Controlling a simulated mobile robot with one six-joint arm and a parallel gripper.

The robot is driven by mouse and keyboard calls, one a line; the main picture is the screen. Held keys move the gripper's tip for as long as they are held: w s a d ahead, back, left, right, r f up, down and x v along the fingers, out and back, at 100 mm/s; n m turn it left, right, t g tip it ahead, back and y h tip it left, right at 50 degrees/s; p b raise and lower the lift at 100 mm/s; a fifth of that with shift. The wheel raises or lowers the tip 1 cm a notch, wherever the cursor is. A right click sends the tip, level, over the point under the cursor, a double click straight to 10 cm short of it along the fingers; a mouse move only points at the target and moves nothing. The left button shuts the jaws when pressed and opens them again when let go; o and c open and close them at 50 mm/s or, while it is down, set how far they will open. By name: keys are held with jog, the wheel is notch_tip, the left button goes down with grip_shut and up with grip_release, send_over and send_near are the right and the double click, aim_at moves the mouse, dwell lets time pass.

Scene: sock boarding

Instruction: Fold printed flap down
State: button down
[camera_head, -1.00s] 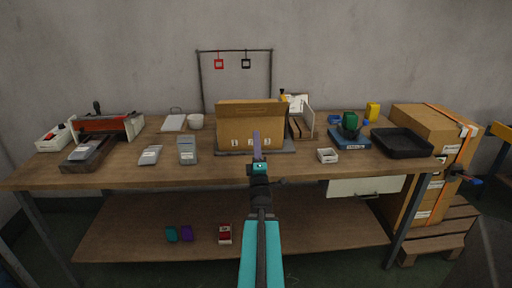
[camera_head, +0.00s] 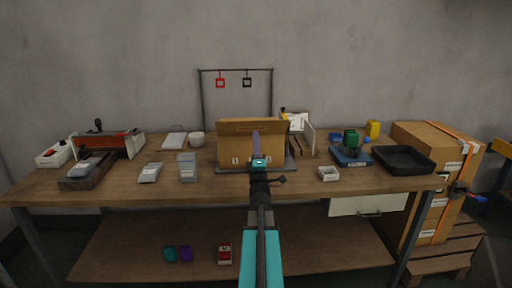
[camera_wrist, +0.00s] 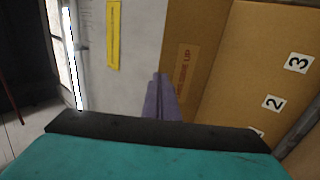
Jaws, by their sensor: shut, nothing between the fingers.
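An open brown cardboard box (camera_head: 232,149) stands on a dark board at the middle of the workbench, with number labels on its front. Its flap (camera_head: 232,126) stands up along the top. In the wrist view, the printed flap (camera_wrist: 187,62) carries an orange label with text, beside the numbered panel (camera_wrist: 255,70). My gripper (camera_head: 256,134) is shut and empty, its purple fingers pointing up in front of the box. In the wrist view, the fingertips (camera_wrist: 159,78) overlap the flap's near edge; I cannot tell whether they touch it. The fingers hide part of the front.
A small white tray (camera_head: 328,174) and a black tray (camera_head: 404,160) lie to the right. Grey packets (camera_head: 150,173) and a grey box (camera_head: 187,166) are to the left. A frame with red and black tags (camera_head: 236,70) stands behind. Bare wood (camera_head: 225,185) lies in front.

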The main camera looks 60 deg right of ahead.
aim_at(255, 121)
jog(key=shift+p+x, duration=0.5)
jog(key=shift+x, duration=1.95)
